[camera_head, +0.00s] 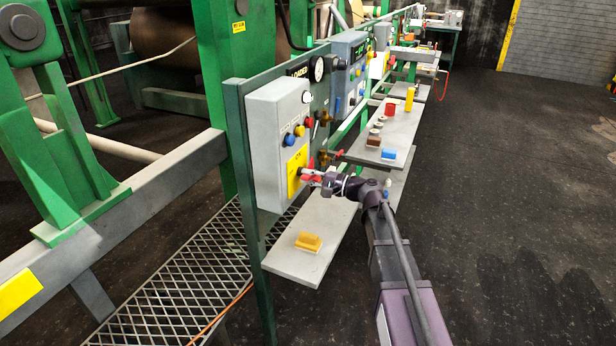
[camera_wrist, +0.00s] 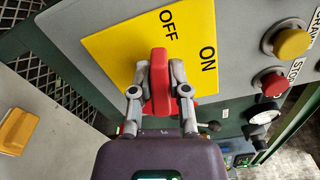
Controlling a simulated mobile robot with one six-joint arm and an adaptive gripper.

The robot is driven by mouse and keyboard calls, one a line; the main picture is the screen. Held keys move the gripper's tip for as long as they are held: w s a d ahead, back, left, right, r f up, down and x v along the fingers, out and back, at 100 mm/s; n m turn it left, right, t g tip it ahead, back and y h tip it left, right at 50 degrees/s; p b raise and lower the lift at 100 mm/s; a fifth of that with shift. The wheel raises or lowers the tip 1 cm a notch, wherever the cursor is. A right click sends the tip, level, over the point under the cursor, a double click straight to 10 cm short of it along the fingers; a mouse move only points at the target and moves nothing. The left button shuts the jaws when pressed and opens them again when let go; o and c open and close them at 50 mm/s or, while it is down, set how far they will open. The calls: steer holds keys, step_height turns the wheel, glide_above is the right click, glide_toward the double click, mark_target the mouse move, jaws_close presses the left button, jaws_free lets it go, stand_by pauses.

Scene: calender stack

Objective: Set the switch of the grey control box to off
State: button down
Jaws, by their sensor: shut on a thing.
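The grey control box (camera_head: 277,130) is mounted on the green post. A yellow plate (camera_head: 295,170) sits low on its face. In the wrist view the yellow plate (camera_wrist: 120,48) carries the words OFF and ON. The red switch handle (camera_wrist: 160,85) stands out from the plate, below the OFF word in the picture, with ON to its right. My gripper (camera_wrist: 160,88) has one finger on each side of the handle and is shut on it. It also shows in the head view (camera_head: 308,173) at the plate. The fingers and my wrist hide the base of the handle.
Blue, yellow and red buttons (camera_head: 297,131) sit above the plate on the box. A grey shelf (camera_head: 290,262) below holds a yellow-orange block (camera_head: 308,242). Another shelf (camera_head: 400,130) behind holds small coloured parts. The dark floor at the right is clear.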

steer(key=shift+f+n, duration=0.2)
steer(key=shift+n, duration=0.6)
steer(key=shift+f+n, duration=0.15)
steer(key=shift+n, duration=0.65)
steer(key=c, duration=0.6)
jaws_free()
steer(key=shift+d, duration=0.1)
steer(key=v, duration=1.1)
steer(key=shift+s+d, duration=0.15)
steer(key=shift+d, duration=0.2)
